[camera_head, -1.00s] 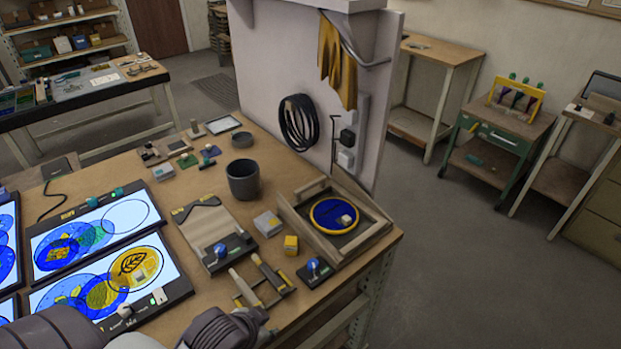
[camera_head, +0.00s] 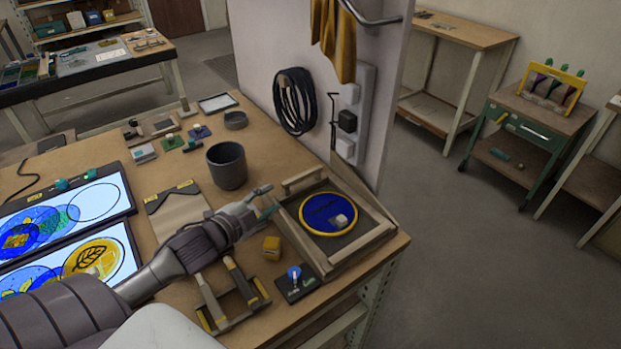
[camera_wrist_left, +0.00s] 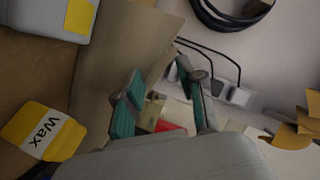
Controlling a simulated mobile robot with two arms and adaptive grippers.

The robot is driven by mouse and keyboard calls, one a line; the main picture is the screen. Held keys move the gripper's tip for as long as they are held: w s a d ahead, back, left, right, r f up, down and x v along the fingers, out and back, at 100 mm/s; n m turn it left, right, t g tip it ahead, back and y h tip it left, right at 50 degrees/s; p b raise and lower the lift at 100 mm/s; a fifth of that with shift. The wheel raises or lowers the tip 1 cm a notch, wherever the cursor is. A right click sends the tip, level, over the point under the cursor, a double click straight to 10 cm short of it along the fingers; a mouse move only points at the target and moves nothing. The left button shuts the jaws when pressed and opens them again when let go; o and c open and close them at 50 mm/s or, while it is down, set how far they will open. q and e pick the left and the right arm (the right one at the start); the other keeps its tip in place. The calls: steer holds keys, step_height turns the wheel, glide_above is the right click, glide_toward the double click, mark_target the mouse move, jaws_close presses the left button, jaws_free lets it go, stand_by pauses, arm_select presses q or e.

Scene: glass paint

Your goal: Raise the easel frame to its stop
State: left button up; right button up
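The wooden easel frame (camera_head: 299,239) lies low on the right end of the bench in the head view. A blue disc with a yellow rim (camera_head: 318,207) and a small pale block rest inside it. My left gripper (camera_head: 265,202) is beside the frame's upper left edge; whether it touches is unclear. In the left wrist view its two teal-padded fingers (camera_wrist_left: 163,104) stand apart with nothing clearly held between them. A broad beige wooden piece (camera_wrist_left: 130,45) shows just left of the fingers. My right gripper is not in view.
A yellow wax block (camera_head: 271,247) and a small blue-knobbed control (camera_head: 294,274) stand left of the frame. A dark cup (camera_head: 227,166) stands behind my left wrist. A white panel (camera_head: 262,50) with a cable coil (camera_head: 295,101) and hanging yellow cloth rises behind the frame.

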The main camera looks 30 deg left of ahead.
mark_target(297, 180)
arm_select(q)
steer(key=shift+a+f, duration=0.1)
steer(key=shift+x, duration=0.9)
steer(key=p+x, duration=0.1)
steer(key=x, duration=1)
steer(key=shift+w, duration=0.5)
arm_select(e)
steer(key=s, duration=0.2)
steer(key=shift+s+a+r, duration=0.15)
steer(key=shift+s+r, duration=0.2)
arm_select(q)
steer(key=shift+c, duration=0.2)
jaws_close()
